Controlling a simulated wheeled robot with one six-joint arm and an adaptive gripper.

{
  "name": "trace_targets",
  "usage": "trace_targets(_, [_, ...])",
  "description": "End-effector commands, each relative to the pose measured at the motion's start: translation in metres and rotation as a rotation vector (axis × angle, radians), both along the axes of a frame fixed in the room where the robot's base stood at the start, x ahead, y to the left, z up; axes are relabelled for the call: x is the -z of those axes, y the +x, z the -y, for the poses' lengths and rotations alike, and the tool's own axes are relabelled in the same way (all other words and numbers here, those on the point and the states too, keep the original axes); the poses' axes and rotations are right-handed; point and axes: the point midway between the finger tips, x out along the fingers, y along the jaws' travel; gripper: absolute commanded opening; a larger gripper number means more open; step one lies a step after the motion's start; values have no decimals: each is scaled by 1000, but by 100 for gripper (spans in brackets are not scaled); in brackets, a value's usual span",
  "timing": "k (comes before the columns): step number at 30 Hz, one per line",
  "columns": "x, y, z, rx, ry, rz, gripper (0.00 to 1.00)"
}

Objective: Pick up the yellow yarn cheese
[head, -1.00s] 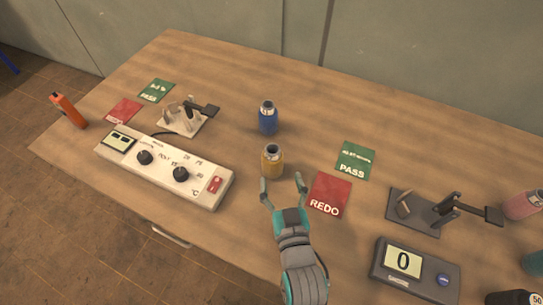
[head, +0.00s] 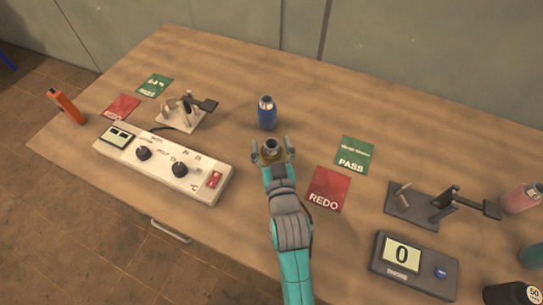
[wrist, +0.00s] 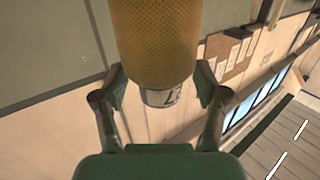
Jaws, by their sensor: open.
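The fingers are open, and a gap seems to remain on at least the left side. I cannot tell whether either finger touches it.
A red REDO card (head: 328,190) and green PASS card (head: 354,154) lie to the right. A white control box (head: 163,164) lies left, and a scale-like display (head: 413,267) is at front right. The table's back middle is clear.

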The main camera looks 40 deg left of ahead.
Motion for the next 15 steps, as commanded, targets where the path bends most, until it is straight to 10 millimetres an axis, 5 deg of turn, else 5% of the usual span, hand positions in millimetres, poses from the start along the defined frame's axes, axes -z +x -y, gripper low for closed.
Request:
trace_targets(4, [0, 0, 0, 0, 0, 0, 72])
trace_targets(13, [0, 0, 0, 0, 0, 0, 0])
trace_targets(15, [0, 0, 0, 0, -1, -1, 0])
